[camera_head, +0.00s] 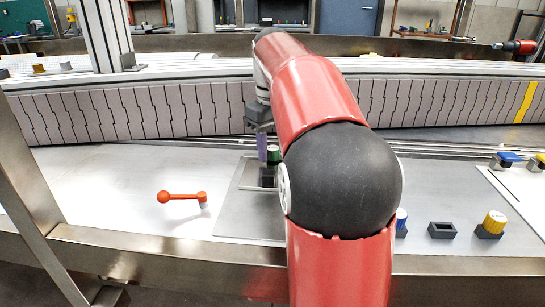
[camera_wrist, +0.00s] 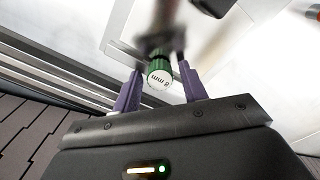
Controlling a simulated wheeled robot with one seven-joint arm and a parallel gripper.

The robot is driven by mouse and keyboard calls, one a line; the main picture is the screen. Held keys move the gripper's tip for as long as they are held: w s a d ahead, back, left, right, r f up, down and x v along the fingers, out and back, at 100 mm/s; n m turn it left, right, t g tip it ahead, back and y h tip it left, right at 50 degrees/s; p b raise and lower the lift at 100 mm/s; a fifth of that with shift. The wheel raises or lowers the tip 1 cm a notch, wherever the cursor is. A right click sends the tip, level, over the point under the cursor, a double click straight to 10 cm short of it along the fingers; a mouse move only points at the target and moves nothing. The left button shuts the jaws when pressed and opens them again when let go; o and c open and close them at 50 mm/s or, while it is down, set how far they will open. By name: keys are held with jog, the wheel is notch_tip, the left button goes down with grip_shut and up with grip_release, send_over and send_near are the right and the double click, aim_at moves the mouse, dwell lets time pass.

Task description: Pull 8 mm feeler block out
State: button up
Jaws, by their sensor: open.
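The 8 mm feeler block (camera_wrist: 159,77) has a green round body and a white end face marked "8 mm", upside down in the wrist view. In the head view its green top (camera_head: 273,154) stands above a dark base on a grey plate (camera_head: 245,213). My gripper (camera_wrist: 160,69) is open, with one purple finger on each side of the green body. The gripper (camera_head: 262,146) also shows in the head view, close beside the block. I cannot tell whether either finger touches it. My arm hides part of the plate to the right.
An orange-red lever (camera_head: 182,197) lies left of the plate. To the right are an empty dark holder (camera_head: 442,230), a yellow-topped piece in a holder (camera_head: 493,223) and a blue-topped piece (camera_head: 510,158). The conveyor belt (camera_head: 150,112) runs behind. The table's left part is mostly clear.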

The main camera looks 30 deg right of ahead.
jog(key=shift+c, duration=0.3)
grip_shut()
jog(key=shift+r, duration=0.1)
jog(key=shift+r, duration=0.15)
jog(key=shift+r+p, duration=2.3)
jog(key=shift+r, duration=0.25)
